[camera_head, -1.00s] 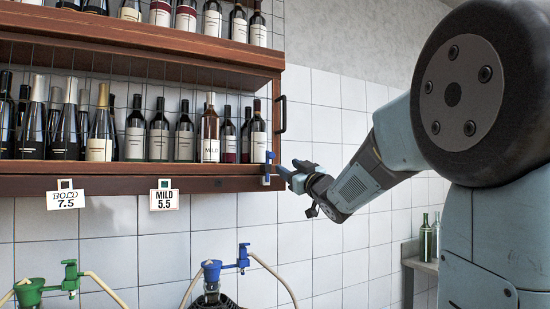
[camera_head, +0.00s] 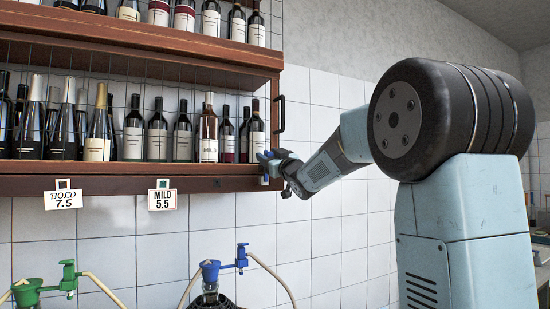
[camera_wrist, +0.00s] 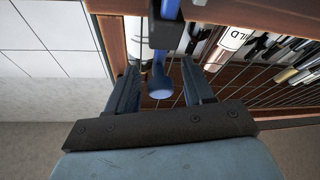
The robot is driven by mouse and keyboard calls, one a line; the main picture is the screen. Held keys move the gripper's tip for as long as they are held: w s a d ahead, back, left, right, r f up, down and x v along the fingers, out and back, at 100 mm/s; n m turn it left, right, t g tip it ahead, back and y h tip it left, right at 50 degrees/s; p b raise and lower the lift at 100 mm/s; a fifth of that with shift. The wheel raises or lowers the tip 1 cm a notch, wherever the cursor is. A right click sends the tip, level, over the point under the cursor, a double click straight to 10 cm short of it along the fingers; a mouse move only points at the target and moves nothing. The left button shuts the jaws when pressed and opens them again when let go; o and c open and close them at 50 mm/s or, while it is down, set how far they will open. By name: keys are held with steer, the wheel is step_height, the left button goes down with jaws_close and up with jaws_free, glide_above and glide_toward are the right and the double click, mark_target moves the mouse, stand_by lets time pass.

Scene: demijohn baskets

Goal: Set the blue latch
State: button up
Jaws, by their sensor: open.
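The blue latch (camera_head: 263,157) is on the lower right corner of the shelf's mesh-fronted frame, partly hidden by my gripper (camera_head: 276,160). In the wrist view, the latch (camera_wrist: 159,84) shows as a blue rod with a rounded end, below a dark block. My gripper (camera_wrist: 160,72) is open there, with one finger on each side of the latch. I cannot tell whether either finger touches it.
The wooden shelf (camera_head: 225,183) holds several bottles behind wire mesh, with a dark handle (camera_head: 281,114) at its right side. Two tags, BOLD 7.5 (camera_head: 63,199) and MILD 5.5 (camera_head: 162,199), hang below. A green tap (camera_head: 68,278) and a blue tap (camera_head: 242,258) stand lower.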

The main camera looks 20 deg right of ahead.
steer(key=shift+c, duration=0.4)
jaws_close()
